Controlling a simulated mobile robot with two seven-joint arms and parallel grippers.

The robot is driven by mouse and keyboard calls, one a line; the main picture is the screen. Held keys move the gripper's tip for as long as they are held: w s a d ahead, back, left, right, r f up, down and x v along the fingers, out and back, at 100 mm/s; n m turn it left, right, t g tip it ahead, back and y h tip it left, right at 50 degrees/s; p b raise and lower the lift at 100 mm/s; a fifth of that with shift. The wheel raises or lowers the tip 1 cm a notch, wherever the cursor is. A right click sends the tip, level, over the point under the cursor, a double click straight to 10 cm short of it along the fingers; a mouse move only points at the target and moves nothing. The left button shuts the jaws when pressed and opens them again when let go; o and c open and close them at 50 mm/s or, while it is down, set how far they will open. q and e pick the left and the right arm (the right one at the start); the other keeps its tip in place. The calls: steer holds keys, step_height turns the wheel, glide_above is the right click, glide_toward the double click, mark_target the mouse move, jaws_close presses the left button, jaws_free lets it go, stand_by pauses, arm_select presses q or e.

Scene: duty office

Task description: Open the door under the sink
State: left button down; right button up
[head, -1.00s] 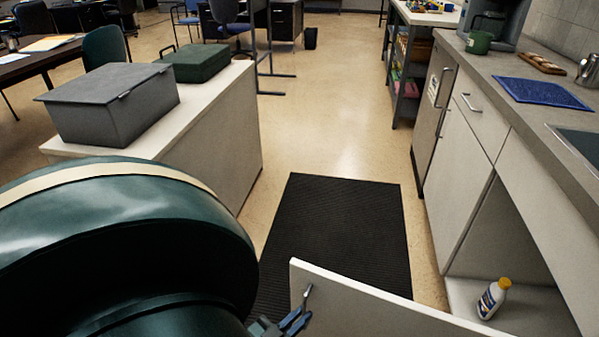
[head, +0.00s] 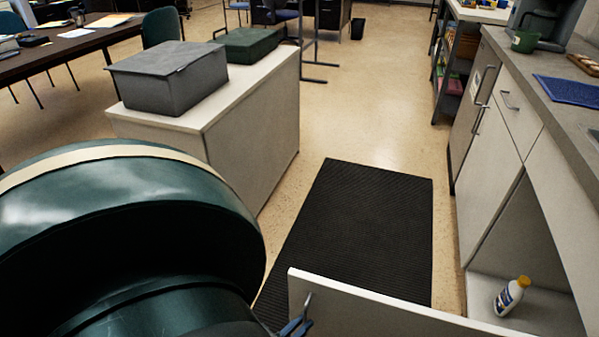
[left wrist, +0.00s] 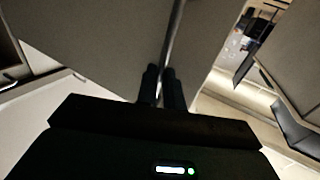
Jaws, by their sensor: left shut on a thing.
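The white door under the sink (head: 375,315) stands open, swung out over the black mat at the bottom of the head view. My left gripper (head: 297,326) is at its free edge, shut on the bar handle (head: 308,302). In the left wrist view the dark fingers (left wrist: 163,86) close around the metal handle (left wrist: 172,42), which runs up across the door's face (left wrist: 100,45). The cupboard opening (head: 520,235) shows at right, with a white bottle with a yellow cap (head: 511,296) on its floor. My right gripper is not in view.
A black mat (head: 365,220) lies on the floor. A low white cabinet (head: 255,130) with a grey box (head: 165,78) and a green case (head: 250,45) stands at left. The counter (head: 540,85) runs along the right. The floor beyond the mat is clear.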

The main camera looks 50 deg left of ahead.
arm_select(q)
steer(key=shift+d, duration=0.5)
steer(key=c, duration=1.5)
jaws_free()
steer(key=shift+c, duration=0.2)
steer(key=shift+a, duration=0.1)
steer(key=s+d, duration=0.1)
steer(key=s, duration=1.1)
steer(key=shift+d, duration=0.25)
